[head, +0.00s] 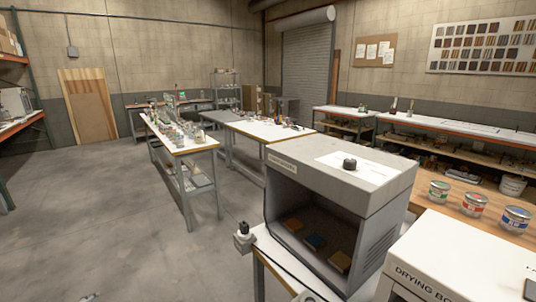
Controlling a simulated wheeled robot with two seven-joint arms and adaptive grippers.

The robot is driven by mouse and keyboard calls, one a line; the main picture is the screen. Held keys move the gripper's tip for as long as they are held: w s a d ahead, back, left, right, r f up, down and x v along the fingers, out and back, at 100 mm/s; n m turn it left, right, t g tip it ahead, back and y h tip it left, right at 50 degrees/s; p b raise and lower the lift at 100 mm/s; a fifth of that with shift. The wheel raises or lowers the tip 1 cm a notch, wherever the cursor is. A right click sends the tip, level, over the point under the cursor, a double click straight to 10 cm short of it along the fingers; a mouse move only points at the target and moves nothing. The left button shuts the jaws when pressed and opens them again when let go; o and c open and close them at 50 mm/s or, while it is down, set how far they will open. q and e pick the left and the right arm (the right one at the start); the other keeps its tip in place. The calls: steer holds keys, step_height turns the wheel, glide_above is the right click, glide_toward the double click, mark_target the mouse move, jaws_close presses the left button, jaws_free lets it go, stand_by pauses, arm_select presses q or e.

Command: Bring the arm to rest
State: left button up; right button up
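No object is seen held.
A grey open-fronted booth (340,190) with several small coloured panels inside stands close on the right. A white drying box (465,260) is at the lower right. Paint cans (474,205) stand on a wooden bench behind it. Cluttered tables stand farther back. The left floor (90,220) is clear.

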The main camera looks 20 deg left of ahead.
arm_select(q)
steer(key=s+a+f+n+g+y, duration=0.1)
steer(key=s+a+g, duration=0.15)
steer(key=s, duration=0.65)
steer(key=s+a+f+n+g+y, duration=0.1)
steer(key=s+a+g, duration=0.15)
steer(key=s, duration=0.65)
steer(key=s+d+f+n+h, duration=0.1)
steer(key=s+d+f+h, duration=0.15)
steer(key=d+f, duration=1)
steer(key=s+d+f+n+h, duration=0.15)
steer(key=s+d+f, duration=0.25)
steer(key=d+f, duration=0.9)
steer(key=s+d+f+h, duration=0.1)
steer(key=d+f+h, duration=0.1)
steer(key=d, duration=1.8)
steer(key=s+d+f+n+h, duration=0.1)
steer(key=d+f+h, duration=0.2)
steer(key=d, duration=1.7)
steer(key=shift+s+d+f, duration=0.25)
steer(key=shift+s, duration=0.1)
